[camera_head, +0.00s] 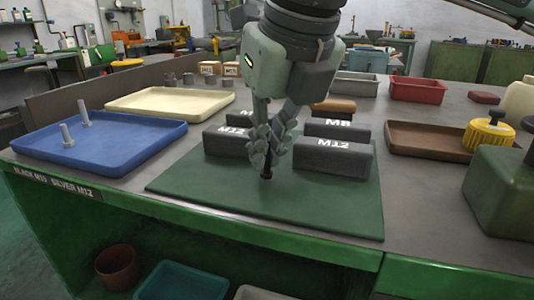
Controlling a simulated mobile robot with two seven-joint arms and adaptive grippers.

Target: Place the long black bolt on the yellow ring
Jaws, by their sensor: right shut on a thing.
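My right gripper (268,145) hangs over the green mat (200,187), fingers pointing down between the dark labelled blocks. It is shut on a black bolt (267,170), which is upright with its lower end low over or on the mat; I cannot tell whether it touches. The fingers hide the bolt's upper part. A yellow ribbed round piece (487,135) with a black knob on top is at the right, by the brown tray; I see no plain yellow ring on the mat. My left gripper is not in view.
A blue tray (130,150) with two silver bolts (67,135) is at left, a cream tray (165,103) behind. A brown tray (415,145) and green box (503,190) are at right. The mat's front is clear.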

